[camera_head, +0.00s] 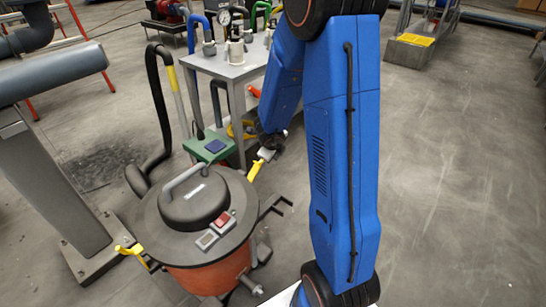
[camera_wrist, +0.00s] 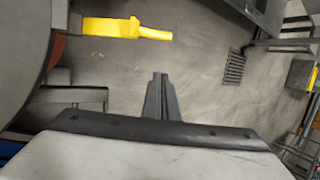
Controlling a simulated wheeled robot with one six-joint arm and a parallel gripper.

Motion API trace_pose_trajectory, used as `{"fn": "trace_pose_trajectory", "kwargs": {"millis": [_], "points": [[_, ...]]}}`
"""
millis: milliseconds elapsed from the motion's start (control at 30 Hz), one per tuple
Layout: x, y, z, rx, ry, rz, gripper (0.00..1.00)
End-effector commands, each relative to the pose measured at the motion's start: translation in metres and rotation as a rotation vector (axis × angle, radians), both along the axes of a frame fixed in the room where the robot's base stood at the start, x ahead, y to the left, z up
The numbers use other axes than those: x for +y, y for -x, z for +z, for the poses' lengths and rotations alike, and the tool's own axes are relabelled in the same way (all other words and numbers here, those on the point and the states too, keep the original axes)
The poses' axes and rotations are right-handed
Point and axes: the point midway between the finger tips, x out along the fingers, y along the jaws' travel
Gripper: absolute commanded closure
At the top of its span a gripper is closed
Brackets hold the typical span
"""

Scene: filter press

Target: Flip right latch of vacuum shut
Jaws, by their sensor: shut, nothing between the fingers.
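The vacuum (camera_head: 205,262) has an orange drum and a dark grey lid, and stands at the lower left of the head view. Its yellow right latch (camera_head: 256,171) sticks out from the lid's far right edge, tilted up and outward. In the wrist view the yellow latch (camera_wrist: 125,28) lies at the upper left, pointing right. My gripper (camera_head: 266,153) is close to the latch's outer end in the head view; contact cannot be told there. In the wrist view my gripper's fingers (camera_wrist: 160,78) are together and empty, below the latch and apart from it in the picture.
The yellow left latch (camera_head: 130,251) also sticks outward. A black hose (camera_head: 157,100) rises behind the vacuum. A grey table (camera_head: 232,70) with gauges and fittings and a green box (camera_head: 209,147) stand beyond. A grey post (camera_head: 50,185) is at left. The right floor is open.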

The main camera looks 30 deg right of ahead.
Motion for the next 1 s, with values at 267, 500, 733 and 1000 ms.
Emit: {"fn": "trace_pose_trajectory", "kwargs": {"millis": [267,500,733,1000], "points": [[-0.008,-0.009,-0.022,0.002,0.0,0.001,1.0],[-0.017,-0.019,-0.044,0.004,0.0,0.002,1.0],[-0.024,-0.028,-0.064,0.002,-0.001,0.003,1.0],[-0.031,-0.036,-0.08,0.002,0.001,0.001,1.0]]}}
